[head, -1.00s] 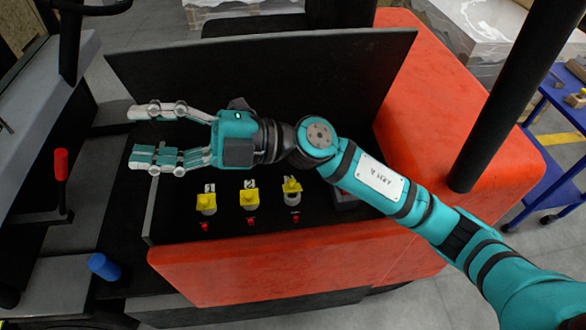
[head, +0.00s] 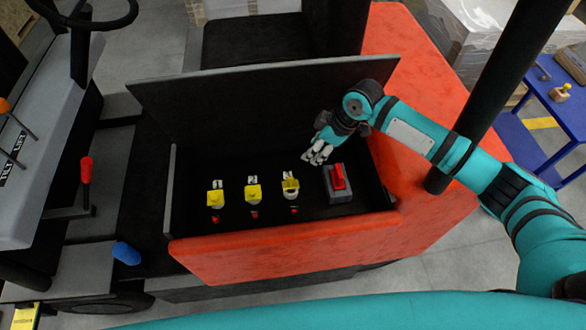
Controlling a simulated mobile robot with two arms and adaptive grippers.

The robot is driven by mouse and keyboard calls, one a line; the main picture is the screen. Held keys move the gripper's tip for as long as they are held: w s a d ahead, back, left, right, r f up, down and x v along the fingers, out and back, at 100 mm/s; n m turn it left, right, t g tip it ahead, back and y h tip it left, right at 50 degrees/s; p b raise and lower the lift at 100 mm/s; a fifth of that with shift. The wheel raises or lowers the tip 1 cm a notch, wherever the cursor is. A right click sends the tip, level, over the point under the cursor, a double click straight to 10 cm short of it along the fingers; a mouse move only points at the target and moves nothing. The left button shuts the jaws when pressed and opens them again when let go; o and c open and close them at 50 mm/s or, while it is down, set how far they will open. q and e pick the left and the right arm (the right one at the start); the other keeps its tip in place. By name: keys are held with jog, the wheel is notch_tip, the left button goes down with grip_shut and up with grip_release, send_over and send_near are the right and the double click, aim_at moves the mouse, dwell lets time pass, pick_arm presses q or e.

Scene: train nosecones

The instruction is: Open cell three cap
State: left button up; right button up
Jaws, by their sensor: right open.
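Three yellow caps stand in a row in the dark open compartment, with labels behind them. The cell three cap (head: 290,184) is the rightmost. Its yellow part sits higher than on the cell one cap (head: 215,198) and the cell two cap (head: 253,192), and a pale body shows below it. I cannot tell for sure how far it is open. My right gripper (head: 317,153) is open and empty, above and just behind the cell three cap to its right, fingers pointing down. It looks apart from the cap. My left gripper is out of view.
A grey box with a red handle (head: 338,178) stands right of the caps, close to my right gripper. A raised black lid (head: 220,110) stands behind the compartment. A red front wall (head: 290,250) bounds it. Small red parts lie in front of the caps.

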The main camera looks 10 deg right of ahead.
jog(key=b, duration=0.1)
send_near(291, 178)
jog(key=shift+g, duration=0.3)
jog(key=b+x, duration=0.8)
jog(key=b, duration=0.1)
jog(key=shift+w+a+f+b, duration=0.1)
jog(key=shift+w+f+b, duration=0.15)
jog(key=shift+f+b, duration=0.1)
jog(key=shift+r, duration=0.1)
